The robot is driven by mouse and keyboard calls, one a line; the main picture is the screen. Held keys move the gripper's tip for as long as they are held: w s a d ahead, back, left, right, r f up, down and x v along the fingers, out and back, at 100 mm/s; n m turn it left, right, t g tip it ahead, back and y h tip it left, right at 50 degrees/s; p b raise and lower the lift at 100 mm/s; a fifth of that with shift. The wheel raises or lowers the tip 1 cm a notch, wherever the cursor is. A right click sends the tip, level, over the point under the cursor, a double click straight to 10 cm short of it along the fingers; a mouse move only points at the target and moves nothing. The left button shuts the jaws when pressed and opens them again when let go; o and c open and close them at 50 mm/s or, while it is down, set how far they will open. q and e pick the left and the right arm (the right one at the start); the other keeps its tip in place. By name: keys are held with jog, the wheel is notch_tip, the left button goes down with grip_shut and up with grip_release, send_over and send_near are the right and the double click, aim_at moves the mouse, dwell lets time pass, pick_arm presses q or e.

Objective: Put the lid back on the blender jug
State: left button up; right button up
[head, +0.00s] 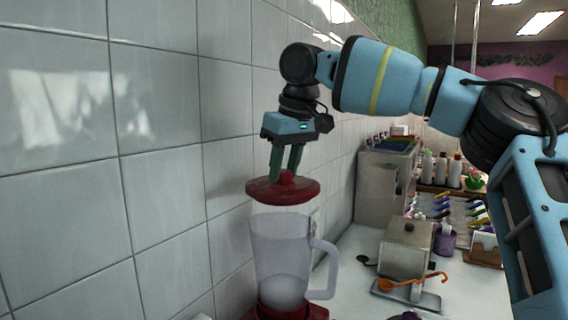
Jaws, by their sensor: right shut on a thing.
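The blender jug (280,255) is a clear, frosted jug with a handle on its right side. It stands upright on a red base (285,313) near the tiled wall. My right gripper (287,177) points down above the jug and is shut on the knob of the round red lid (283,190). The lid looks about level and sits over the jug's mouth. My left gripper is not in view.
A white tiled wall (160,190) runs close along the left. To the right on the counter are a metal box (405,248), an orange ladle (400,284), a purple cup (445,240) and several bottles (441,168). White counter shows between the jug and the box.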

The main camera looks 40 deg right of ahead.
aim_at(287, 183)
jog(key=shift+s+x, duration=0.1)
jog(key=shift+x, duration=0.5)
jog(key=shift+s+x, duration=0.15)
jog(key=shift+x, duration=0.5)
jog(key=shift+f+b, duration=0.4)
jog(key=shift+f, duration=1.2)
jog(key=shift+f, duration=0.2)
dwell(0.5)
jog(key=o, duration=1.1)
jog(key=shift+o, duration=0.2)
